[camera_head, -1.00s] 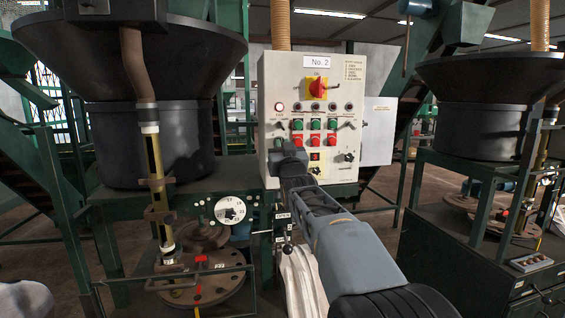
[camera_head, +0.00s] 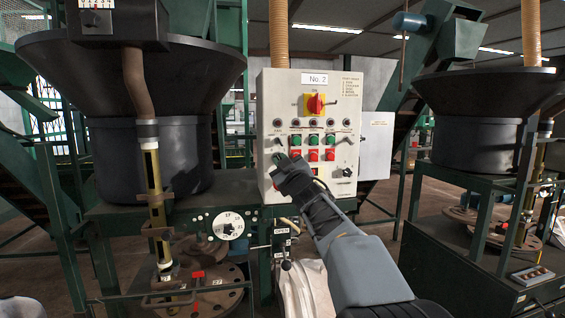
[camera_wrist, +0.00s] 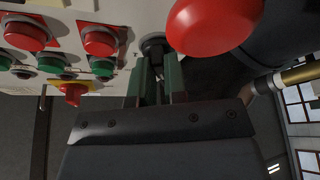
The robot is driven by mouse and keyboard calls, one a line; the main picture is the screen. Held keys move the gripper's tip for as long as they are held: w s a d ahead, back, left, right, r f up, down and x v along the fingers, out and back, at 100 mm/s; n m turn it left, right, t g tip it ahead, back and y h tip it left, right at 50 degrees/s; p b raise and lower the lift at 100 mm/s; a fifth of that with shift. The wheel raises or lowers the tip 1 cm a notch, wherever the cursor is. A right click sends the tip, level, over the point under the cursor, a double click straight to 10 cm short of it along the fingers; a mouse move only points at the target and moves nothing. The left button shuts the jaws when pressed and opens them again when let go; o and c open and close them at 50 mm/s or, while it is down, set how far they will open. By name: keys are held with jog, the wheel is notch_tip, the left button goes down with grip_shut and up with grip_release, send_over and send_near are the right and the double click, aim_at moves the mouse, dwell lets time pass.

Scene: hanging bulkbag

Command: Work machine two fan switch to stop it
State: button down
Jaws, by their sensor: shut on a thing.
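The control panel (camera_head: 330,100) marked No. 2 stands in front of me. Its fan switch (camera_wrist: 153,47) is a dark round knob, partly hidden between my fingers in the wrist view. My gripper (camera_head: 283,160) is at the panel's left side, below the FAN label (camera_head: 277,134). In the wrist view my gripper (camera_wrist: 156,75) has its green fingers shut on the fan switch. The lamp (camera_head: 277,123) above the FAN label looks dark. My gripper hides the switch in the head view, so its exact angle is unclear.
A large red button (camera_wrist: 212,22) is close beside my fingers in the wrist view. Red and green buttons (camera_head: 313,147) fill the panel's middle. A red and yellow main switch (camera_head: 315,103) is above. Black hoppers (camera_head: 150,150) stand on both sides.

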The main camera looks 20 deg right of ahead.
jog(key=shift+r, duration=0.35)
jog(key=c, duration=1.2)
grip_release()
jog(key=shift+f, duration=0.2)
jog(key=shift+o, duration=0.2)
jog(key=shift+w+f, duration=0.1)
jog(key=shift+w, duration=0.05)
jog(key=b+v, duration=0.2)
jog(key=v, duration=1.2)
jog(key=shift+b, duration=0.4)
